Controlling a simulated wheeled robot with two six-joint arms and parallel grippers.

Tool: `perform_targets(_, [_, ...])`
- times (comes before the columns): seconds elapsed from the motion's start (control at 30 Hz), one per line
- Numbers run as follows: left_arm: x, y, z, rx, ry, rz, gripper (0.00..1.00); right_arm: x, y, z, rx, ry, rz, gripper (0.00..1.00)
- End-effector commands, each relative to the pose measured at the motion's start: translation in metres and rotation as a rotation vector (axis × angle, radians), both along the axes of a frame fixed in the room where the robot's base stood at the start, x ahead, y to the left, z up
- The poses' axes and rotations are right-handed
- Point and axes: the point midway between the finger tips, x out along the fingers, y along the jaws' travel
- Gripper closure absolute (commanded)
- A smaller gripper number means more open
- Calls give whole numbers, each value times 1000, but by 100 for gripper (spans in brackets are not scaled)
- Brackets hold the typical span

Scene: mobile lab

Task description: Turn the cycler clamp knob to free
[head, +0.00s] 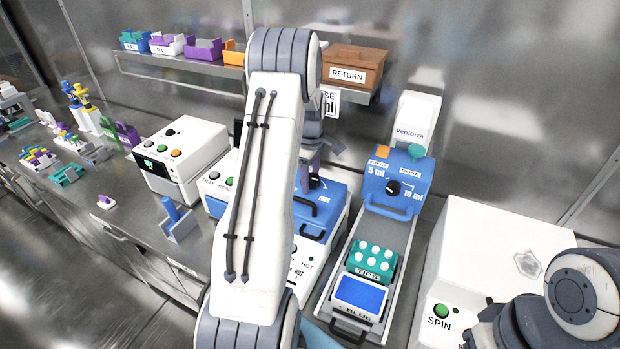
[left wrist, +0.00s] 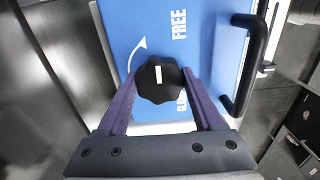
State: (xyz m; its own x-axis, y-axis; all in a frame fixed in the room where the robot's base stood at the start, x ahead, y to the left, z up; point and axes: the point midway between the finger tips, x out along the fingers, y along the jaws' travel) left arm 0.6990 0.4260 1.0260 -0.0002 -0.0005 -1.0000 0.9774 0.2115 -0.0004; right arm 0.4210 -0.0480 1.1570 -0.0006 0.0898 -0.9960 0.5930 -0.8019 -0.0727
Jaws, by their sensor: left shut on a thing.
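The cycler's blue lid (head: 338,197) is in the middle of the head view, partly hidden by my left arm. In the left wrist view the black lobed clamp knob (left wrist: 160,88) sits on the blue lid, with a short white mark pointing roughly up the picture. The word FREE is printed above and right of it, and a white curved arrow is at its upper left. A second label beside the knob is mostly covered. My left gripper (left wrist: 162,92) is shut on the knob, a purple finger on each side. My right gripper is not in view; only part of my right arm shows.
A black lid handle (left wrist: 247,65) stands to the right of the knob in the wrist view. Right of the cycler are a blue unit with a 5 ml/10 ml dial (head: 393,187), a teal rack (head: 371,262) and a white SPIN machine (head: 490,255). A RETURN box (head: 353,70) is on the shelf.

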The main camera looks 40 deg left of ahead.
Motion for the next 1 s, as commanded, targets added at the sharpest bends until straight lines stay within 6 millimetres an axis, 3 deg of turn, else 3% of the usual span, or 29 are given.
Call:
perform_targets(0.6, [-1, 2, 2, 3, -1, 41, 87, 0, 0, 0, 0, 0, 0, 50])
perform_targets(0.63, [0, 2, 2, 3, -1, 41, 20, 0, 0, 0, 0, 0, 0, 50])
perform_targets(0.7, [0, 2, 1, 3, -1, 41, 2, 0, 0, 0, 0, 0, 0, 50])
perform_targets(1.0, [0, 0, 1, 1, -1, 38, 2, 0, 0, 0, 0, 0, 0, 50])
